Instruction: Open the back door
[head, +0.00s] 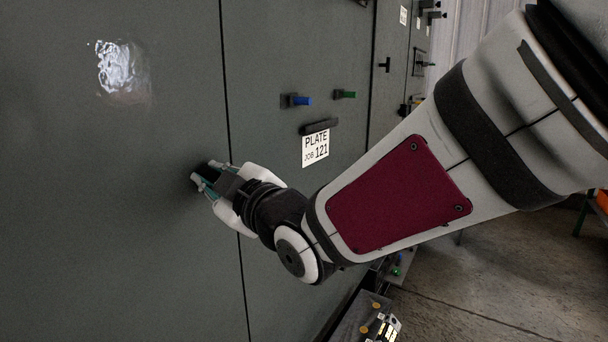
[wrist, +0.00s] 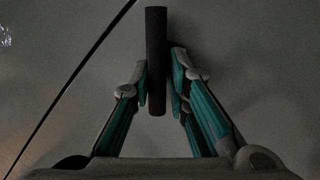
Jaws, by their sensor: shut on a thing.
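The grey enclosure door (head: 130,230) fills the left of the head view, with a dark vertical seam at its right edge. My gripper (head: 203,180) is at the door face, just left of that seam. In the wrist view a dark bar handle (wrist: 156,60) stands between the two teal-padded fingers of my gripper (wrist: 158,88). The fingers are closed on the handle's lower part. In the head view the handle is mostly hidden by the gripper. The door looks flush with the panel beside it.
Right of the seam is another grey panel (head: 290,60) with a blue knob (head: 302,101), a green knob (head: 345,94), a dark handle (head: 320,127) and a "PLATE JOB 121" label (head: 316,149). A low unit (head: 365,322) stands below. Concrete floor (head: 490,285) is open at the lower right.

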